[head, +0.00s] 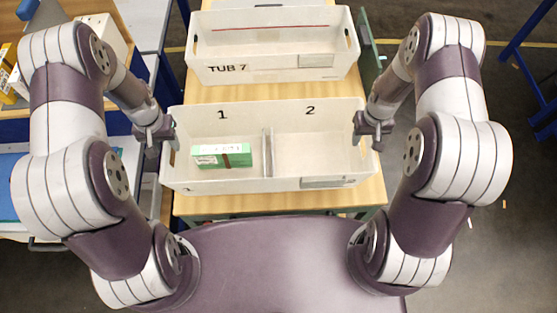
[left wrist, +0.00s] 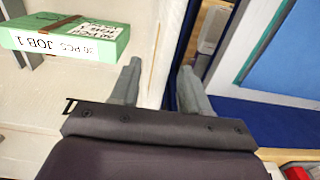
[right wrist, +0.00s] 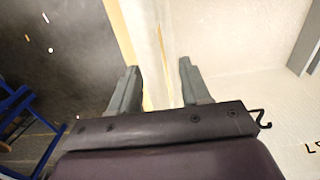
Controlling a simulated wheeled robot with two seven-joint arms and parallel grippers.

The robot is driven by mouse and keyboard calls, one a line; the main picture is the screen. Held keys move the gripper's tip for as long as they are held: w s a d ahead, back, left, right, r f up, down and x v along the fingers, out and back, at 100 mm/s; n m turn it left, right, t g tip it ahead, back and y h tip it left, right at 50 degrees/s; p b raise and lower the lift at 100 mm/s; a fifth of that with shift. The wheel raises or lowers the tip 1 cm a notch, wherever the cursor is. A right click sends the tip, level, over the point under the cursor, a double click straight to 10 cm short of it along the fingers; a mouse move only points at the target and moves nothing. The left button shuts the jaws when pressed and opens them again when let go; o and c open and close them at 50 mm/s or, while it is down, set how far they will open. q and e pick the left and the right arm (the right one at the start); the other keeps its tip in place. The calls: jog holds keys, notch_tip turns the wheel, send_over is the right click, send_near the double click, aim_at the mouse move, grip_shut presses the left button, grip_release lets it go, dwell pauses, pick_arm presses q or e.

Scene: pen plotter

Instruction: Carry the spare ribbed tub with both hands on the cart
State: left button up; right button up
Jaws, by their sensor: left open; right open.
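Two pale tubs stand on the wooden cart top (head: 195,97). The near tub (head: 225,185) has compartments marked 1 and 2, with a divider (head: 267,152) between them. The far tub (head: 285,72) is labelled TUB 7 and has hand slots in its ends. I cannot make out ribs on either, so I cannot tell which is the spare. My left gripper (head: 163,138) is open at the near tub's left end wall; its fingers (left wrist: 160,78) lie either side of the wall. My right gripper (head: 372,132) is open at the right end wall, its fingers (right wrist: 158,80) either side of it.
A green box (head: 222,156) with a white label and a brown band lies in compartment 1; compartment 2 looks empty. Dark floor with small scraps is on the right, with a blue frame (head: 530,60).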

pick_arm(q)
notch_tip(320, 180, up, 9)
jog(key=shift+r, duration=0.2)
pick_arm(e)
jog(key=shift+s, duration=0.1)
jog(key=shift+r, duration=0.35)
notch_tip(320, 180, up, 11)
jog(key=shift+f, duration=0.1)
jog(key=shift+r, duration=0.3)
pick_arm(q)
jog(key=shift+r, duration=0.2)
